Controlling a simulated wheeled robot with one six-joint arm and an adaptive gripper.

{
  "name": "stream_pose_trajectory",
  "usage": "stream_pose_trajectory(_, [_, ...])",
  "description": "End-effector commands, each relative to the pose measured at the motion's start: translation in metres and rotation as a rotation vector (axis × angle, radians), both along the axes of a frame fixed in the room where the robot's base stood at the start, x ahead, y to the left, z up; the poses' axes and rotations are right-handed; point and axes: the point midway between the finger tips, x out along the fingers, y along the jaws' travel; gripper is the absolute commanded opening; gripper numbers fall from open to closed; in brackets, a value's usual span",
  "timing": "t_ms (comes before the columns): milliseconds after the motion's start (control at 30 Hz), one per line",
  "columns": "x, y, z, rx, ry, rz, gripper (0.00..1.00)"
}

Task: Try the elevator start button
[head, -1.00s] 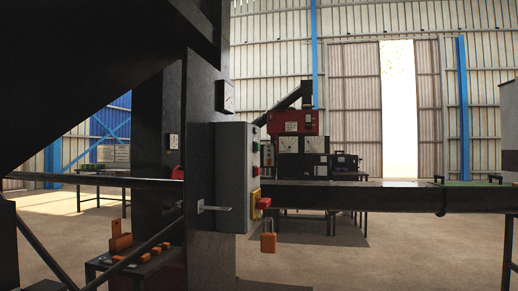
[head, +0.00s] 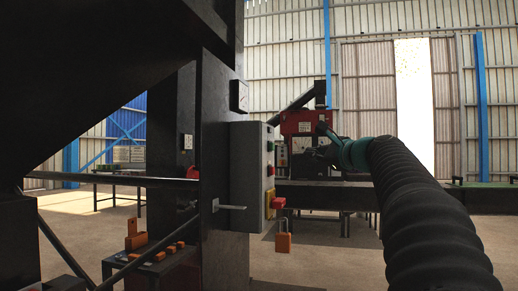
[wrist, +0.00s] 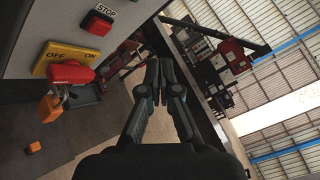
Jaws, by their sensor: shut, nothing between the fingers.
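A grey control box (head: 246,178) is fixed to a dark column in the head view. On its right-hand face are a green button (head: 270,146), a red button (head: 270,170) and a yellow switch plate with a red handle (head: 277,203). In the wrist view the red button (wrist: 97,25) carries a STOP label, and the plate (wrist: 57,56) reads OFF and ON. The green button is out of the wrist view. My gripper (wrist: 160,63) is shut and empty, right of the box face and apart from it. In the head view my arm reaches in from the right.
An orange padlock (head: 283,240) hangs below the red handle (wrist: 72,74). A metal bar (head: 230,207) sticks out from the column by the box. A red machine (head: 303,122) stands behind.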

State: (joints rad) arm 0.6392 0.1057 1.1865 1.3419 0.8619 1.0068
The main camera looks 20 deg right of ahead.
Motion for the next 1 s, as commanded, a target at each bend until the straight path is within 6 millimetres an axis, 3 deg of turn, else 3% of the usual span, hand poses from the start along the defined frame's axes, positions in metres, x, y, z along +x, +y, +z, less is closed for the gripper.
stream_pose_trajectory(133, [0.002,-0.019,0.015,0.069,-0.039,-0.011,0.00])
stream_pose_trajectory(533, [0.002,-0.020,0.017,0.078,-0.045,-0.010,0.00])
stream_pose_trajectory(1000, [0.028,0.019,0.017,0.078,-0.044,-0.008,0.00])
